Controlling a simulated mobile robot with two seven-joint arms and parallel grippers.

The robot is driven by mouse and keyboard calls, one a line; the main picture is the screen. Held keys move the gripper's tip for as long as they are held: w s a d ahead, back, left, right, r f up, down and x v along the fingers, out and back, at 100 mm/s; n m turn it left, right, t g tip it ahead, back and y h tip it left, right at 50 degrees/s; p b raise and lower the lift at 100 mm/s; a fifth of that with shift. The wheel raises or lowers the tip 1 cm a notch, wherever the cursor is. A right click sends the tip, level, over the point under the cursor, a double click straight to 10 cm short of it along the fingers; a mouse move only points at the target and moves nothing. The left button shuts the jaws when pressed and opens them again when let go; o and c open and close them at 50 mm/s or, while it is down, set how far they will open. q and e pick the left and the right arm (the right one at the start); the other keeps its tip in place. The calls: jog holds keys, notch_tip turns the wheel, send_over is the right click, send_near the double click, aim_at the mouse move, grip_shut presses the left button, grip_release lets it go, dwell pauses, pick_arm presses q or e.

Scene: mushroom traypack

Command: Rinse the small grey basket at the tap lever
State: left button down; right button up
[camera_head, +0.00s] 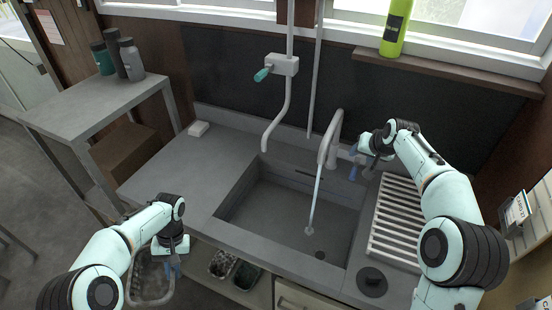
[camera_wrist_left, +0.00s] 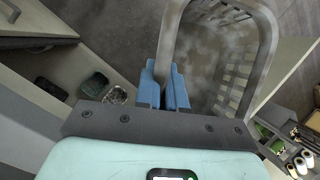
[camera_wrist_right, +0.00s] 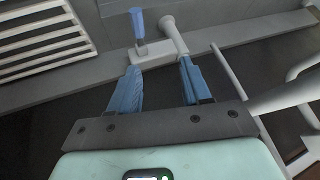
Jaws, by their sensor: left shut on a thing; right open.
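The small grey basket (camera_head: 131,284) hangs in front of the counter at the lower left, partly covered by my left arm. My left gripper (camera_head: 173,266) is shut on its rim or handle; the left wrist view shows the blue fingers (camera_wrist_left: 163,85) around a grey bar of the basket (camera_wrist_left: 245,68). The tap (camera_head: 330,140) stands behind the sink, and a stream of water falls from it into the sink (camera_head: 270,205). My right gripper (camera_head: 362,168) is open beside the tap. In the right wrist view the blue tap lever (camera_wrist_right: 137,22) stands beyond the open fingers (camera_wrist_right: 158,72), apart from them.
A slatted drainboard (camera_head: 398,215) lies right of the sink. A wall-mounted fixture with a teal handle (camera_head: 263,73) and a bent pipe hangs behind the sink. A white block (camera_head: 198,128) sits on the left counter. Trays (camera_head: 222,264) with small items are below the counter.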

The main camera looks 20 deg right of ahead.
jog(key=w+a+f+n+t+b, duration=0.1)
jog(key=w+a+f+t+b, duration=0.15)
jog(key=w+a+f, duration=0.35)
jog(key=t+h+b, duration=0.4)
jog(key=h, duration=0.7)
send_near(354, 172)
jog(key=shift+g, duration=0.25)
jog(key=x, duration=0.3)
jog(key=p+x, duration=0.1)
jog(key=x, duration=0.3)
jog(key=p+x, duration=0.1)
jog(key=x, duration=0.3)
jog(key=shift+w+d+f, duration=0.1)
jog(key=shift+w+f, duration=0.1)
jog(key=shift+f, duration=0.2)
pick_arm(q)
jog(key=d+x, duration=0.1)
jog(key=x, duration=0.5)
jog(key=shift+s+d+f, duration=0.15)
jog(key=shift+s+f, duration=0.05)
jog(key=shift+f, duration=0.3)
pick_arm(e)
grip_shut()
